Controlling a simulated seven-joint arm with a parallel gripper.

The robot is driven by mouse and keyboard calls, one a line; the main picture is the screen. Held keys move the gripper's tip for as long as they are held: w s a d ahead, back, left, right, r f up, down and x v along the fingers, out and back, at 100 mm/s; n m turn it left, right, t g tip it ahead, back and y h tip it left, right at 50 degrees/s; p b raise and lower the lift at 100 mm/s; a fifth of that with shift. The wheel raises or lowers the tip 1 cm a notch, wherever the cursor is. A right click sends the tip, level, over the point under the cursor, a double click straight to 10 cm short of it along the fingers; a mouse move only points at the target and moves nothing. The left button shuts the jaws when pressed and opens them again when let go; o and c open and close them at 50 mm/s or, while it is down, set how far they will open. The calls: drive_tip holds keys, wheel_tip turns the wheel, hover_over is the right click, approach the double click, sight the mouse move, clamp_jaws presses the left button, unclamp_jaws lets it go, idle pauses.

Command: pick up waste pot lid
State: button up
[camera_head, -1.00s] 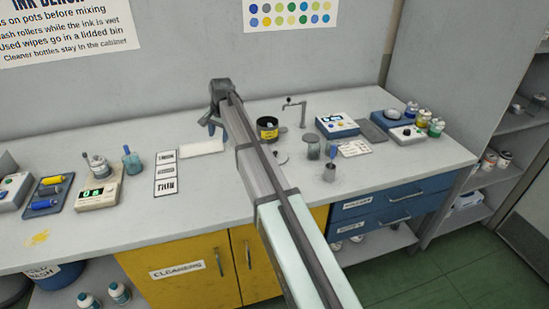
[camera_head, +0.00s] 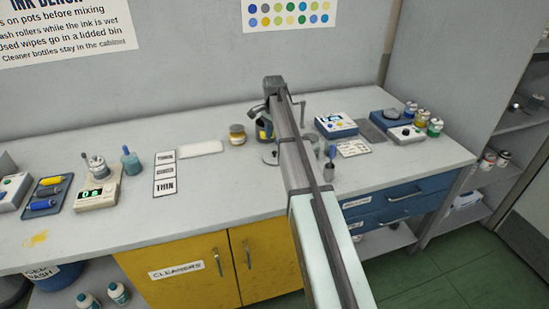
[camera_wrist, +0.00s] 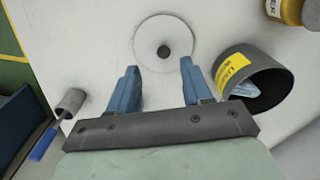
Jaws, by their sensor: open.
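The waste pot lid (camera_wrist: 150,28) is a flat pale disc with a dark round knob, lying on the bench in the wrist view. In the head view the lid (camera_head: 269,157) shows just left of my arm, partly hidden by it. My gripper (camera_wrist: 159,68) is open and empty; its two blue fingertips are near the lid's lower edge in the wrist view, with the knob beyond them. The dark open waste pot (camera_wrist: 282,88) with a yellow label stands right of the fingers in the wrist view, with blue wipe-like material inside.
An amber jar (camera_head: 237,135) stands left of the waste pot. A small grey cup (camera_wrist: 71,101) with a blue-handled tool (camera_wrist: 43,143) stands left of my gripper in the wrist view. A white pad (camera_head: 200,148) lies farther left. Bench space in front of the lid is clear.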

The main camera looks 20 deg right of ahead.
sight(274, 152)
drive_tip(key=shift+w+d+f, duration=0.15)
drive_tip(key=shift+w+f, duration=0.05)
drive_tip(key=shift+f, duration=1.7)
drive_tip(key=shift+w+d+f, duration=0.1)
drive_tip(key=shift+w+f, duration=0.05)
drive_tip(key=shift+f, duration=1.7)
clamp_jaws()
